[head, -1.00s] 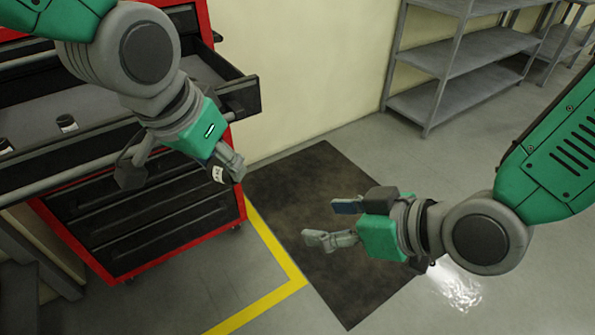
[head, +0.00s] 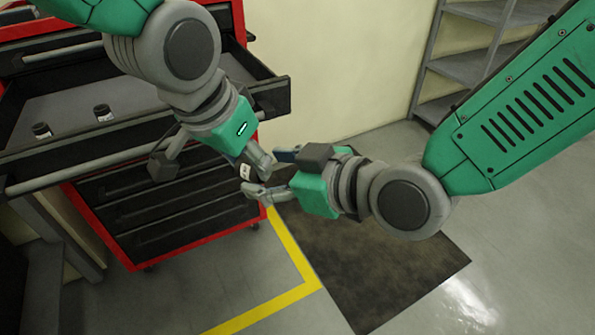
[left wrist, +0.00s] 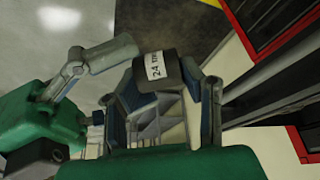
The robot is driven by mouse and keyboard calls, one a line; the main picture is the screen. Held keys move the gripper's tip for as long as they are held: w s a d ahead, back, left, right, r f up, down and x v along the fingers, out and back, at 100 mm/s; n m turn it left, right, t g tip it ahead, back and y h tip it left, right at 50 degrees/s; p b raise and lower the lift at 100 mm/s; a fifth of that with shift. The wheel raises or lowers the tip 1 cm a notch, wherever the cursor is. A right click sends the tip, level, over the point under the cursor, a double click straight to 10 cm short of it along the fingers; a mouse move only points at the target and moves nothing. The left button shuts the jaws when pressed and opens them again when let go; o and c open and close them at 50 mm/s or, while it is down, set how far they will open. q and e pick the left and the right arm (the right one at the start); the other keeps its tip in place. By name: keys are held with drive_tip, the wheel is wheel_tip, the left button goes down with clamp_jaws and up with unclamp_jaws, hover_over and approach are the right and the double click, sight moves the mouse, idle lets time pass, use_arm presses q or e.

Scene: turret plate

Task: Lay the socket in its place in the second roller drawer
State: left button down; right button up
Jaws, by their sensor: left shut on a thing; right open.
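The socket (head: 246,172) is a short dark cylinder with a white label; the left wrist view shows it (left wrist: 166,72) between the fingertips of my left gripper (left wrist: 163,88). The label seems to read 24 mm. In the head view my left gripper (head: 252,165) is shut on it, in front of the roller cabinet and outside the drawer. My right gripper (head: 272,176) is open, its fingertips close to the socket; contact cannot be told. The second drawer (head: 62,108) is pulled out, partly hidden by my left arm.
The red cabinet's lower drawers (head: 185,215) are shut. A dark mat (head: 385,265) and yellow floor line (head: 295,255) lie in front. Grey shelving (head: 470,68) stands at the back right.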

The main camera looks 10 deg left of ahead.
drive_tip(key=shift+x, duration=1.2)
drive_tip(key=shift+d, duration=0.1)
clamp_jaws()
use_arm(q)
drive_tip(key=c, duration=1)
unclamp_jaws()
drive_tip(key=shift+o, duration=0.2)
